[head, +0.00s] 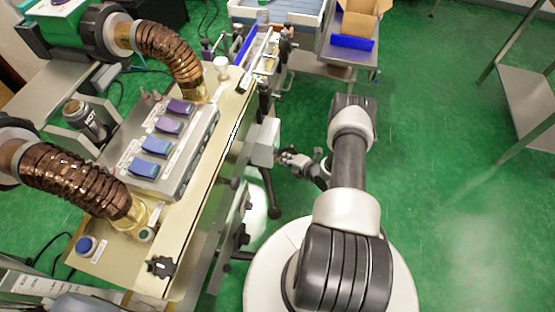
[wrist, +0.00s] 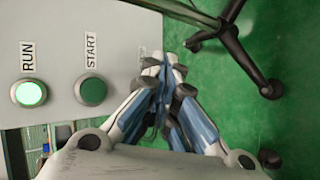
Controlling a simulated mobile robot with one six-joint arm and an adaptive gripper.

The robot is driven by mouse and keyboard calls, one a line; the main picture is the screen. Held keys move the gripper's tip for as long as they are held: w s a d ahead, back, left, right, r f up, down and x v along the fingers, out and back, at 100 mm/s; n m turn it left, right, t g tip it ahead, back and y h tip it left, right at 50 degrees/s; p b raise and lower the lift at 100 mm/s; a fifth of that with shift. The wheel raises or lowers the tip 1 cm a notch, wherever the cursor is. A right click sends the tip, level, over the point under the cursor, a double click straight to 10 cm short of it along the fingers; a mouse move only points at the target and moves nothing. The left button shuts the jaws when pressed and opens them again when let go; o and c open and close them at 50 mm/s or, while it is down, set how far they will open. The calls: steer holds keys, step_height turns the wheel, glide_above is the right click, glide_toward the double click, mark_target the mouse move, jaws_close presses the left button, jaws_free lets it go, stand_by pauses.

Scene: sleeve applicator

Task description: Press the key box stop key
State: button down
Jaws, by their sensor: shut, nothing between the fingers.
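The key box is a pale grey box (head: 264,142) on the side of the machine in the head view. In the wrist view its face (wrist: 65,100) fills the left side, with a lit green RUN lamp (wrist: 29,93) and a dark green START key (wrist: 93,91). A faint label (wrist: 142,54) right of START is too small to read. The stop key does not show; my gripper covers that part of the face. My gripper (wrist: 166,70) is shut and empty, its tips over the box's right edge. In the head view my gripper (head: 286,156) is close beside the box; contact cannot be told.
The beige machine table (head: 205,205) with blue and purple switches and brown hoses stands at left. A black stand foot (head: 272,207) is below the box. A trolley with a cardboard box (head: 362,18) stands behind. Green floor (head: 440,150) at right is clear.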

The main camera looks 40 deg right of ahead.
stand_by(0.5)
steer(key=shift+s+d, duration=0.5)
steer(key=shift+s, duration=0.1)
steer(key=shift+s+d+b, duration=0.5)
steer(key=shift+s+d, duration=1.1)
steer(key=shift+s, duration=0.3)
